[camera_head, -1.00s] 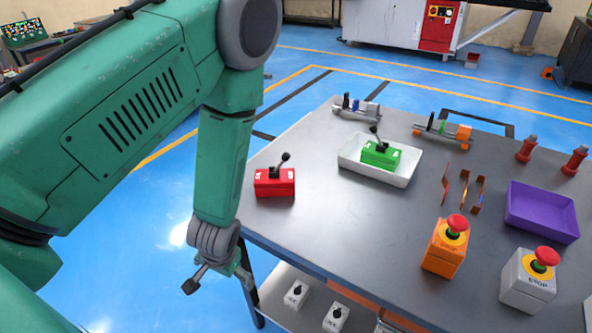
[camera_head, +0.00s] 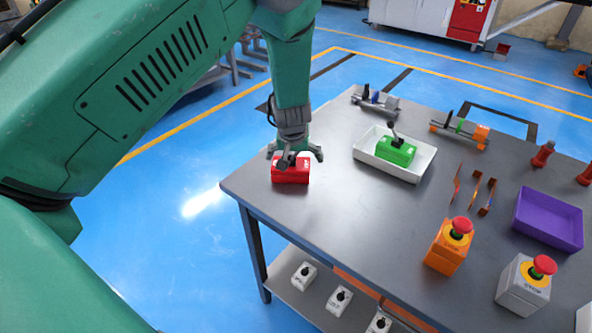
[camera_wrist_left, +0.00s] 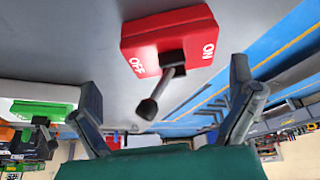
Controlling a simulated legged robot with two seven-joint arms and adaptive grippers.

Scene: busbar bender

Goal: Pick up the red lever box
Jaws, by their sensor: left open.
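The red lever box (camera_head: 291,174) sits on the grey table near its left edge. In the left wrist view the red lever box (camera_wrist_left: 168,42) shows OFF and ON lettering and a dark lever that points toward the gripper. My left gripper (camera_head: 296,152) is directly above and behind the box, fingers spread. In the left wrist view my left gripper (camera_wrist_left: 165,115) is open, with the lever between its two fingers and the box body beyond the fingertips. Nothing is held. My right gripper is not in view.
A white tray (camera_head: 417,172) holding a green lever box (camera_head: 396,151) stands to the right. An orange stop-button box (camera_head: 446,250), a grey one (camera_head: 520,288) and a purple tray (camera_head: 547,222) are at the right. The table (camera_head: 350,225) is clear in front of the red box.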

